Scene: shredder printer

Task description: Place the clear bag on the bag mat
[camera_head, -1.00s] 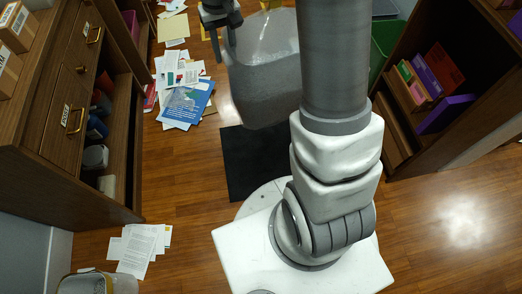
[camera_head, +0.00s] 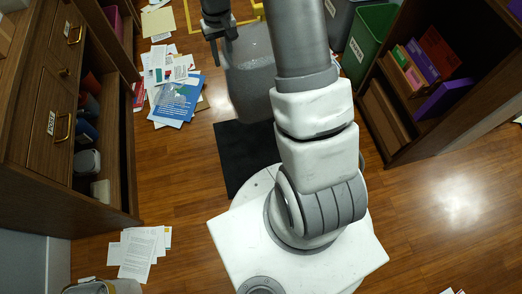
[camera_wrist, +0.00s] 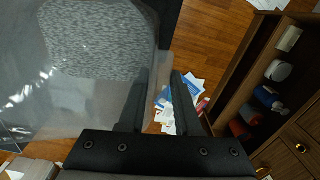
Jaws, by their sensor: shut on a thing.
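The clear bag (camera_head: 251,85) is a translucent grey sack hanging from my gripper (camera_head: 222,40). In the wrist view the bag (camera_wrist: 95,45) fills the upper left, and my gripper (camera_wrist: 163,82) is shut on its edge. The bag mat is the black rectangle (camera_head: 240,160) on the floor beside my white base. In the head view the bag's lower end overlaps the mat's far edge. I cannot tell how high the bag is above the floor. My arm and base hide the mat's right part.
A wooden drawer cabinet (camera_head: 45,150) stands at left and an open shelf (camera_head: 440,70) at right. A green bin (camera_head: 368,40) is by the shelf. Papers and a blue booklet (camera_head: 180,100) lie left of the mat. More papers (camera_head: 138,252) lie at lower left.

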